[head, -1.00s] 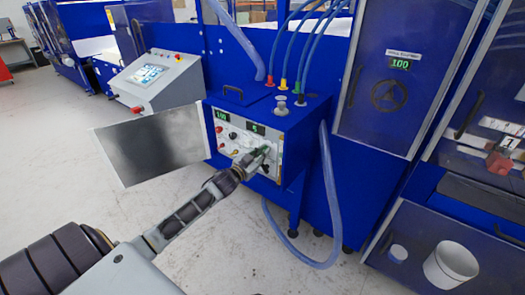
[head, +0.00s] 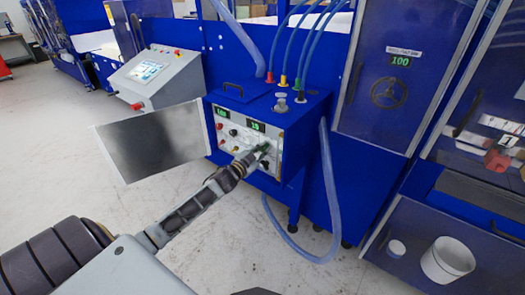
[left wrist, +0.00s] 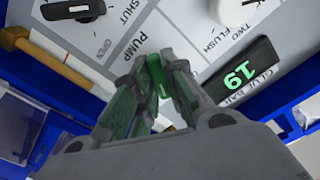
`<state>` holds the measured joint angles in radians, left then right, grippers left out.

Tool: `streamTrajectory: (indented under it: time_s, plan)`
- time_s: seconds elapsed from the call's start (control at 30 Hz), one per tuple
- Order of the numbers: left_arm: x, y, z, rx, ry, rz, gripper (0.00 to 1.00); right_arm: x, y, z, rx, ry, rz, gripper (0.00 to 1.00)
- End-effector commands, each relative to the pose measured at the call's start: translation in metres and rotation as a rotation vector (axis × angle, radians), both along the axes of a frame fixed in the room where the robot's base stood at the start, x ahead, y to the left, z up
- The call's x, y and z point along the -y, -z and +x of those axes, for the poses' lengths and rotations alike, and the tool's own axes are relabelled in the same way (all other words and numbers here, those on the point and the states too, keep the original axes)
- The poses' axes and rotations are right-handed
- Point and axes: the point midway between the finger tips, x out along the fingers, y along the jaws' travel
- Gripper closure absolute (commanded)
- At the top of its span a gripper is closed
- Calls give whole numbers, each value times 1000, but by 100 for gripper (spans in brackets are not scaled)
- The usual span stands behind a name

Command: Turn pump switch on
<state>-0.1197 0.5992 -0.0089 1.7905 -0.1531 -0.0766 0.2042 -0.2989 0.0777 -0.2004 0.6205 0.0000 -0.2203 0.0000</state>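The blue control box (head: 277,128) stands mid-picture in the head view, with a light front panel (head: 228,143) of knobs and two green displays. My left gripper (head: 265,148) is at the right part of this panel. In the left wrist view its fingers (left wrist: 158,62) converge to nearly touching tips beside the PUMP label (left wrist: 130,42). The glue bar display (left wrist: 240,80) reads 19. My right gripper is not in view.
A grey panel door (head: 150,142) stands open left of the box. A clear hose (head: 330,190) hangs at its right, and several blue hoses rise from its top. A grey console (head: 158,78) stands behind left. A white bucket (head: 447,262) is at lower right.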

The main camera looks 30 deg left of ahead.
Motion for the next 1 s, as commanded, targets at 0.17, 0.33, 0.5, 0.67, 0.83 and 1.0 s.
streamTrajectory:
  time_s: [0.17, 0.33, 0.5, 0.67, 0.83, 1.0]
  plan:
    - [0, 0, 0, 0, 0, -1, 67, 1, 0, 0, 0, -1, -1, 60]
    - [0, 0, 0, -1, -1, -2, 67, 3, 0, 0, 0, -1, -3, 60]
    - [0, 0, -1, -1, -1, -3, 67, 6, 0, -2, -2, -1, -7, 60]
    - [-1, 1, -4, -2, 0, -3, 67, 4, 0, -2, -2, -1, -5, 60]
    - [-1, 1, -12, -2, 0, -4, 67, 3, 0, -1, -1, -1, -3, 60]
    - [-2, 1, -24, -3, 0, -4, 67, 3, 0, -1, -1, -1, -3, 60]
